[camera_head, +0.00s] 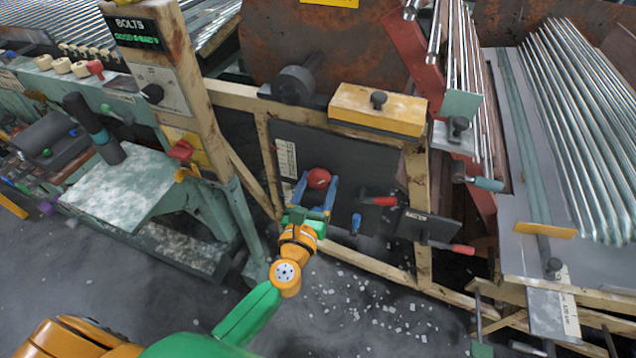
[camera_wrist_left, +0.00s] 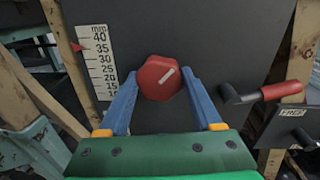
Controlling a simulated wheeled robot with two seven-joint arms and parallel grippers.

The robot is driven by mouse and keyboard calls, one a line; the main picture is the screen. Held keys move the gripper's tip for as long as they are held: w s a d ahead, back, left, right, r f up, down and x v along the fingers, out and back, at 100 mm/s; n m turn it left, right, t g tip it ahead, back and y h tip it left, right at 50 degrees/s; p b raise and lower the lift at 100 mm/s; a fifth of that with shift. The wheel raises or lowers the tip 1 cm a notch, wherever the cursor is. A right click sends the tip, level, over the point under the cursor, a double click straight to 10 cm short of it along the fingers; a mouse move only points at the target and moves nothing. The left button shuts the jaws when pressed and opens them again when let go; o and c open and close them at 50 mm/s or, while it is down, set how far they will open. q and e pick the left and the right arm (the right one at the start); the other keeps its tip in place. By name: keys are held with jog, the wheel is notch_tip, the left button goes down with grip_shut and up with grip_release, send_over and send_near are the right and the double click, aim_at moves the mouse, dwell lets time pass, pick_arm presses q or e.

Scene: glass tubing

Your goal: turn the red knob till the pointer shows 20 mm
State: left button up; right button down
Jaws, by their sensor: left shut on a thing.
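The red knob (camera_head: 318,179) sits on a dark upright panel. In the left wrist view the knob (camera_wrist_left: 159,78) is faceted, with a pale line slanting up to the right. My left gripper (camera_head: 317,187) has its two blue fingers on either side of the knob, shut on it; it also shows in the left wrist view (camera_wrist_left: 158,84). A white mm scale (camera_wrist_left: 100,62) stands left of the knob, its lowest marks partly hidden by the left finger. The red pointer (camera_wrist_left: 77,47) at its left edge is near the 35 mark. My right gripper is out of view.
Right of the knob are a red-handled lever (camera_head: 380,201) and a small blue handle (camera_head: 356,223). A lower plate with another red handle (camera_head: 462,249) is further right. A yellow block (camera_head: 378,108) sits above the panel. Wooden frame posts (camera_head: 268,165) flank it.

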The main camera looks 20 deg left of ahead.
pick_arm(q)
jog(key=m, duration=0.4)
jog(key=shift+m, duration=0.4)
jog(key=m, duration=0.4)
jog(key=shift+m+t, duration=0.4)
jog(key=m+h, duration=0.1)
jog(key=m, duration=0.4)
jog(key=shift+p, duration=0.35)
jog(key=m+p, duration=0.1)
jog(key=m, duration=0.4)
jog(key=shift+a+h, duration=0.1)
jog(key=shift+h, duration=0.2)
jog(key=m+h+p, duration=0.1)
jog(key=m, duration=0.5)
jog(key=shift+m+p, duration=0.4)
jog(key=m+p, duration=0.1)
jog(key=m, duration=0.2)
jog(key=shift+m, duration=0.3)
jog(key=shift+a+m+g+h+p, duration=0.1)
jog(key=shift+m+g+h+p, duration=0.35)
jog(key=shift+m, duration=1.45)
